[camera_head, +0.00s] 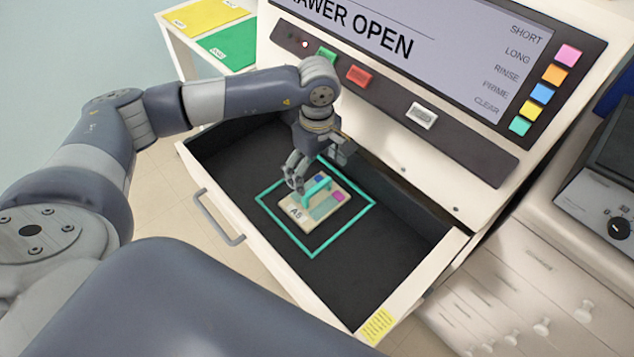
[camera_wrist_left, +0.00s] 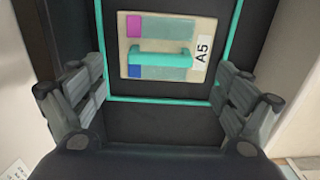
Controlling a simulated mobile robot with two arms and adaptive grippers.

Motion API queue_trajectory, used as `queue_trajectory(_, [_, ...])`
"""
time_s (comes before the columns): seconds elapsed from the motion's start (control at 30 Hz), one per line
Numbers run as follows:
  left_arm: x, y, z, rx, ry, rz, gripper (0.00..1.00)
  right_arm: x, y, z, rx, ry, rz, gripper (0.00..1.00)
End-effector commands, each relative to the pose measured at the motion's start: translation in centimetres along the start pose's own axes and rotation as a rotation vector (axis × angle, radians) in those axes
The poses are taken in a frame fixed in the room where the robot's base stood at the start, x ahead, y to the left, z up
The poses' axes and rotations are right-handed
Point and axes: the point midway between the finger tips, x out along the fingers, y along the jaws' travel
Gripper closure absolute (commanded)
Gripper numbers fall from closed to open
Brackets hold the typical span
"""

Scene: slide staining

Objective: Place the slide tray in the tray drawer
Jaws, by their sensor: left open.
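The slide tray (camera_head: 322,207) is a beige plate marked A5 with a teal handle and coloured slides. It lies flat inside the teal outline on the dark floor of the open tray drawer (camera_head: 228,160). In the left wrist view the slide tray (camera_wrist_left: 190,30) sits ahead of my fingers, inside the outline. My left gripper (camera_head: 318,172) is over the tray, close to its handle. In the left wrist view my left gripper (camera_wrist_left: 160,105) has its fingers spread wide with nothing between them. My right gripper is not in view.
The machine's screen (camera_head: 420,40) reads "DRAWER OPEN", with buttons below it. The drawer handle (camera_head: 218,222) is on the drawer's front. Yellow and green mats (camera_head: 228,46) lie on a side table at the back left. A cabinet and a device with a knob (camera_head: 605,205) stand at right.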

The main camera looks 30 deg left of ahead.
Motion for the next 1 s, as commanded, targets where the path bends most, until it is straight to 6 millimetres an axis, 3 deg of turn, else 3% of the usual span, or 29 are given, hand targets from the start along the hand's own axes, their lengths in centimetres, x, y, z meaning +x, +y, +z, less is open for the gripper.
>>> queue_trajectory(0.1, [-2.5,0.1,0.0,0.000,0.001,0.004,0.07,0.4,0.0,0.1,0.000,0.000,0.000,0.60])
queue_trajectory(0.3, [-5.2,0.1,0.0,0.000,0.001,0.002,0.07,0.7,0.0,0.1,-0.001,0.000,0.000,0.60])
queue_trajectory(0.87, [-5.9,0.0,0.0,0.000,0.000,-0.001,0.07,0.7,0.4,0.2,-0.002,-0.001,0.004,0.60])
queue_trajectory(1.0, [-6.9,0.0,0.0,0.000,-0.001,0.000,0.07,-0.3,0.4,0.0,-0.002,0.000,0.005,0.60])
